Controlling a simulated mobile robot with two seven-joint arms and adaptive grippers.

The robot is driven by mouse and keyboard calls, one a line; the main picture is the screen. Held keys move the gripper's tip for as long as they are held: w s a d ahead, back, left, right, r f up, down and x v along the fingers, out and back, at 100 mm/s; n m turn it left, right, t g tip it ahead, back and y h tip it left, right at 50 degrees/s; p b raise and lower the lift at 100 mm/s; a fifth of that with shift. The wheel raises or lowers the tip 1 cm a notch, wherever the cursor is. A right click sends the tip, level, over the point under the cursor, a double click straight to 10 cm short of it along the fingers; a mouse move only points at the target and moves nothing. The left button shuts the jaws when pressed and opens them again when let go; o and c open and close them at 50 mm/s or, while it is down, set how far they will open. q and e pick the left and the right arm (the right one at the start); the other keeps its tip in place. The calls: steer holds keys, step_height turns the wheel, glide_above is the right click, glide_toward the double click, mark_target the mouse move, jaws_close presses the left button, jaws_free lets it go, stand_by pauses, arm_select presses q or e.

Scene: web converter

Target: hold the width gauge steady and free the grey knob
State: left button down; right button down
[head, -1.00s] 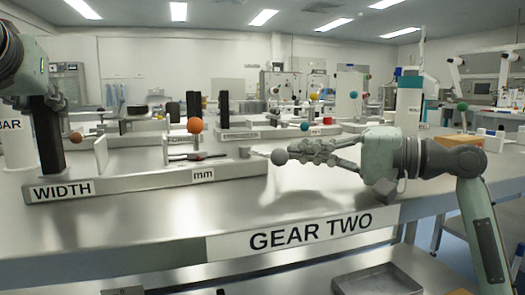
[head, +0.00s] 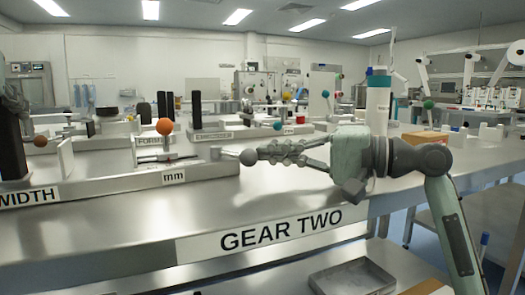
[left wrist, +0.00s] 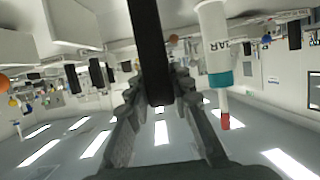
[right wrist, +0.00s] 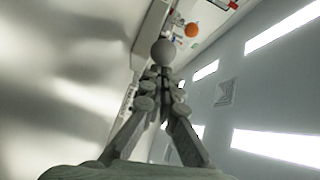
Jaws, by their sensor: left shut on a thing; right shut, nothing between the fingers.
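The width gauge (head: 100,187) is a long metal bar with WIDTH and mm labels, at the left of the head view. The grey knob (head: 248,157) is a ball at the bar's right end; it also shows in the right wrist view (right wrist: 163,52). My right gripper (head: 263,153) is shut and empty, its fingertips right at the knob; whether they touch it is unclear. My left gripper (left wrist: 155,95) is shut on a dark upright post (left wrist: 148,40), which stands at the gauge's left in the head view (head: 12,140). The left gripper is mostly cut off there.
An orange ball (head: 165,126) and a brown ball (head: 40,141) stand by the gauge. The GEAR TWO label (head: 280,230) is on the bench's front edge. A grey tray (head: 350,278) lies below. Bare bench is in front of the gauge.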

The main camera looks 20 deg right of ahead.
arm_select(q)
steer(key=shift+d+f, duration=0.1)
steer(key=shift+f, duration=0.5)
arm_select(e)
steer(key=shift+s+a+f, duration=0.1)
steer(key=shift+s+a, duration=0.8)
steer(key=shift+a, duration=0.2)
steer(key=shift+s+a, duration=0.3)
steer(key=shift+a, duration=0.3)
steer(key=shift+s+a, duration=0.3)
steer(key=shift+a, duration=0.25)
steer(key=shift+s+a, duration=0.2)
steer(key=shift+a, duration=0.55)
steer(key=shift+s+a, duration=0.15)
steer(key=shift+a, duration=0.55)
arm_select(q)
steer(key=shift+d, duration=0.1)
arm_select(e)
steer(key=shift+a, duration=1.3)
steer(key=shift+w+d, duration=0.1)
steer(key=shift+d, duration=0.15)
steer(key=v, duration=1.2)
arm_select(q)
steer(key=shift+w+r, duration=0.1)
steer(key=shift+r, duration=0.25)
arm_select(e)
steer(key=shift+r, duration=0.35)
